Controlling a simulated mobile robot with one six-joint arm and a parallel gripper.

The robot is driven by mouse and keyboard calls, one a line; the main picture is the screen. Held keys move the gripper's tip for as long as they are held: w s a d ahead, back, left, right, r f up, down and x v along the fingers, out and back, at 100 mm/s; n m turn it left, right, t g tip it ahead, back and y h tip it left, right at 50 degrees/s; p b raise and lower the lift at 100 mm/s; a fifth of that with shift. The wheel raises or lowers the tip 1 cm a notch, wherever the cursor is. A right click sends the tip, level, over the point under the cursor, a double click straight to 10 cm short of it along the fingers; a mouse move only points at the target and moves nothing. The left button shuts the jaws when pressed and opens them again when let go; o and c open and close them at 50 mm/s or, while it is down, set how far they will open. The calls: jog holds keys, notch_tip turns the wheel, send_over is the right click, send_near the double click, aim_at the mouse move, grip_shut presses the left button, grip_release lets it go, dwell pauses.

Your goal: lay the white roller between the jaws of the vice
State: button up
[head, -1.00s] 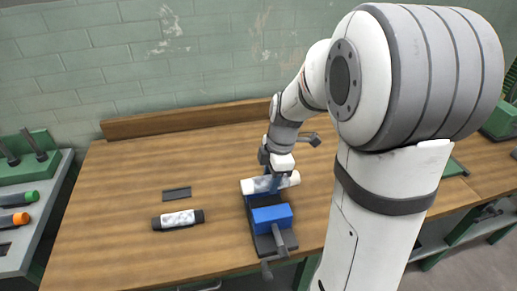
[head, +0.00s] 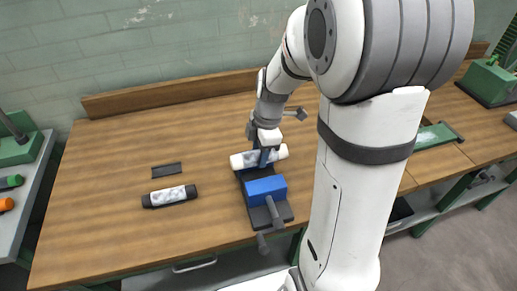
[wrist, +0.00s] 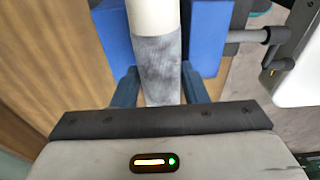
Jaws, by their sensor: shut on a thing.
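The white roller (head: 242,161) has a mottled grey middle band, which shows in the wrist view (wrist: 160,65). My gripper (head: 266,157) is shut on this band; its two fingers show either side of it in the wrist view (wrist: 160,92). The vice (head: 266,189) is blue with a dark base and a handle at the front. In the wrist view its left jaw (wrist: 108,42) and right jaw (wrist: 207,38) stand either side of the roller, which lines up with the gap. I cannot tell how deep it sits or whether it touches the jaws.
A second roller with black ends (head: 170,196) lies on the wooden bench (head: 110,220) left of the vice. A dark flat plate (head: 167,170) lies behind it. The bench's left part is otherwise clear. A wooden backboard (head: 170,94) runs along the wall.

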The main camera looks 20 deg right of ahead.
jog(key=shift+f+b, duration=1.65)
jog(key=shift+f, duration=0.4)
jog(key=shift+s+f+b, duration=0.6)
jog(key=shift+f+b, duration=0.15)
jog(key=shift+f, duration=0.05)
jog(key=o, duration=1.1)
jog(key=shift+s, duration=0.1)
jog(key=shift+w+r, duration=0.2)
jog(key=shift+r, duration=0.2)
jog(key=shift+o, duration=0.3)
jog(key=r, duration=0.6)
jog(key=d+r, duration=0.1)
jog(key=r, duration=0.1)
jog(key=shift+w+d+r+b, duration=0.1)
jog(key=shift+r+b, duration=0.2)
jog(key=shift+r, duration=0.1)
